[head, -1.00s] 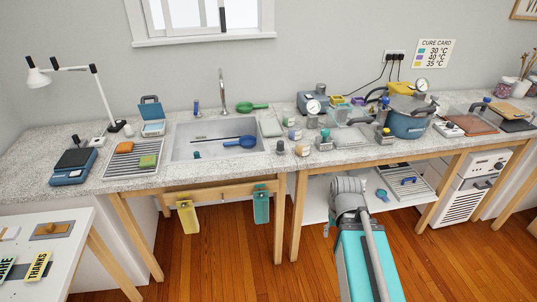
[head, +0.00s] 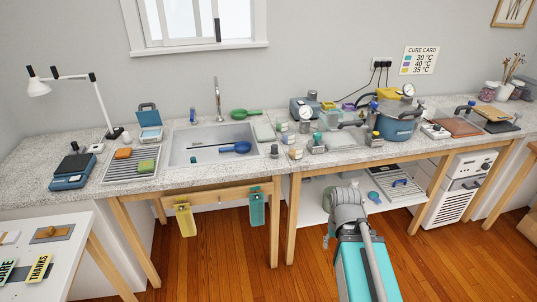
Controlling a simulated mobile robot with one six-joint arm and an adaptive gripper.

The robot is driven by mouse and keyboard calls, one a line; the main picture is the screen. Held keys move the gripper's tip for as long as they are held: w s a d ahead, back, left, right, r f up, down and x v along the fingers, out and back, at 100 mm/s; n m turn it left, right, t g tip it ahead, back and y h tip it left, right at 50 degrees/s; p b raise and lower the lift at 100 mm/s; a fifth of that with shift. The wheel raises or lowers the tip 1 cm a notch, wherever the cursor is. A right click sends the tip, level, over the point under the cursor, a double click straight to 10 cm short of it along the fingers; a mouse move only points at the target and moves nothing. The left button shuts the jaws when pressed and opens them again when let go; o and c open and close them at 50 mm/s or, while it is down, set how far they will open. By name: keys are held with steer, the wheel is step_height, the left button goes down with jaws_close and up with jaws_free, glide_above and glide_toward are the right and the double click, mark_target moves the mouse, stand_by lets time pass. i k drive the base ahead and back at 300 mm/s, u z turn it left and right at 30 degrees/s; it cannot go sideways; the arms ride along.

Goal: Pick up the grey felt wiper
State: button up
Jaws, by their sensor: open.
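I cannot pick out the grey felt wiper with certainty. A flat pale grey-green pad (head: 264,132) lies on the counter just right of the sink, but it is too small to tell whether it is felt. My folded arm stands low in the head view in front of the counter, over the wooden floor. Its fingers cannot be made out, and nothing is seen held by it.
The speckled counter (head: 85,186) carries a sink (head: 190,160) with a blue ladle (head: 235,147), a ribbed tray (head: 115,176) with two sponges, several jars and a blue pressure pot (head: 398,128). A white table (head: 75,265) stands front left. The wooden floor (head: 210,265) is clear.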

mark_target(274, 153)
steer(key=z, duration=0.1)
steer(key=i, duration=0.95)
steer(key=u, duration=0.05)
